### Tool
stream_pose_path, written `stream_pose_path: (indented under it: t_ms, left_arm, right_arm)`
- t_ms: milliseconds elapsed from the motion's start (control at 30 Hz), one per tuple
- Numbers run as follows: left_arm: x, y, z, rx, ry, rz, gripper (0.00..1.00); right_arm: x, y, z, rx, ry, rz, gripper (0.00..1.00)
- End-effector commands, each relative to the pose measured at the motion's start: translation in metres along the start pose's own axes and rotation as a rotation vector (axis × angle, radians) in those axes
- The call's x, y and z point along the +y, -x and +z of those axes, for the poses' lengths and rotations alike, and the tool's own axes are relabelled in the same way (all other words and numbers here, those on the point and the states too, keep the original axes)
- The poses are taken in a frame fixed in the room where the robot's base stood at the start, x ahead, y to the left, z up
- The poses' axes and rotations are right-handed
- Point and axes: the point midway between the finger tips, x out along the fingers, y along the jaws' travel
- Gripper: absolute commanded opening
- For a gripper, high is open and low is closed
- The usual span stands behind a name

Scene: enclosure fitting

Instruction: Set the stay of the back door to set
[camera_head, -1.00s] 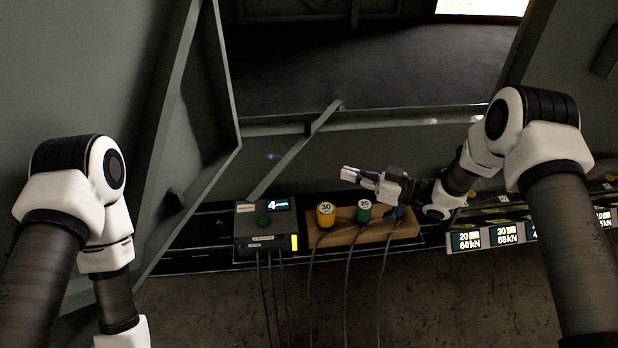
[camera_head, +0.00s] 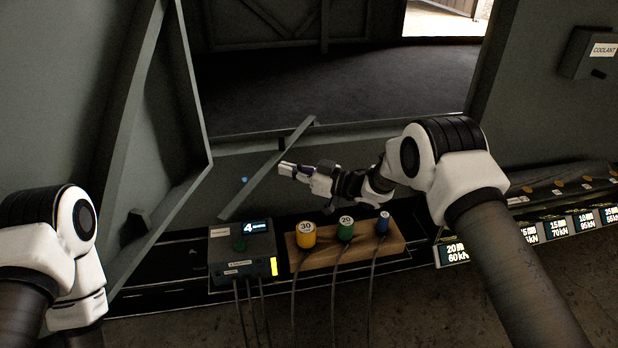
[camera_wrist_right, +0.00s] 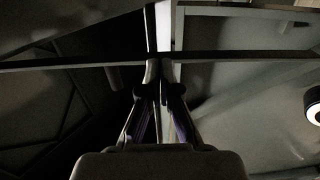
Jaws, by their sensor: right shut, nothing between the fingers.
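A flat grey bar that looks like the stay (camera_head: 247,192) slants across the head view, from near the control box up to the sill of the dark opening. The open grey door panel (camera_head: 193,100) stands to its left. My right gripper (camera_head: 284,168) is shut and empty, its fingertips beside the middle of the bar in the picture; I cannot tell whether they touch. In the right wrist view, my shut fingertips (camera_wrist_right: 159,72) point at a dark crossing bar (camera_wrist_right: 225,57); I cannot tell which part this is. My left gripper is out of view; only my left arm shows.
A control box (camera_head: 240,262) reading 4 stands below the bar. Beside it, a wooden block (camera_head: 330,253) holds yellow, green and blue cabled plugs. Labelled displays (camera_head: 560,228) line the right. A coolant box (camera_head: 590,52) hangs at upper right. Dark floor lies open beyond the sill.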

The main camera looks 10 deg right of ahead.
Motion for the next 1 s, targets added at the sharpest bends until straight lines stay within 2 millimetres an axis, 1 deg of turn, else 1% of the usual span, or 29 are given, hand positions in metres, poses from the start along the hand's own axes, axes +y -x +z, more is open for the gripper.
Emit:
stream_pose_path:
  t_ms: [33, 133, 467, 567, 633, 700, 800, 900, 1000]
  left_arm:
    - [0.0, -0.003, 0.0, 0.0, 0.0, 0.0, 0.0]
    - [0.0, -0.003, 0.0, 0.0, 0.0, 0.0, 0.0]
    - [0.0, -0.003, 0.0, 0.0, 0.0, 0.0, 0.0]
    - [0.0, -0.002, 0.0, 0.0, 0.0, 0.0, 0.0]
    - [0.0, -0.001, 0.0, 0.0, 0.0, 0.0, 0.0]
    - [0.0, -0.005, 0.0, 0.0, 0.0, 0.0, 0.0]
    - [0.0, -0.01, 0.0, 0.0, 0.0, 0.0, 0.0]
    - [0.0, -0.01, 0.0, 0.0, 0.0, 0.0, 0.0]
    - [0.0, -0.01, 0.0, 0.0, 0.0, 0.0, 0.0]
  right_arm:
    - [0.0, -0.006, 0.001, 0.0, 0.002, -0.002, 0.0]
    - [0.0, -0.012, 0.0, 0.001, 0.0, -0.001, 0.0]
    - [0.0, -0.014, -0.001, 0.0, 0.0, 0.002, 0.0]
    - [-0.002, -0.023, -0.001, 0.001, 0.001, 0.029, 0.0]
    - [-0.004, -0.036, -0.001, 0.0, 0.0, 0.07, 0.0]
    - [-0.004, -0.049, 0.002, 0.0, 0.002, 0.099, 0.0]
    - [-0.003, -0.063, 0.002, 0.0, 0.003, 0.102, 0.0]
    - [-0.003, -0.068, 0.001, 0.0, 0.0, 0.102, 0.0]
    - [-0.003, -0.068, 0.0, 0.0, 0.0, 0.102, 0.0]
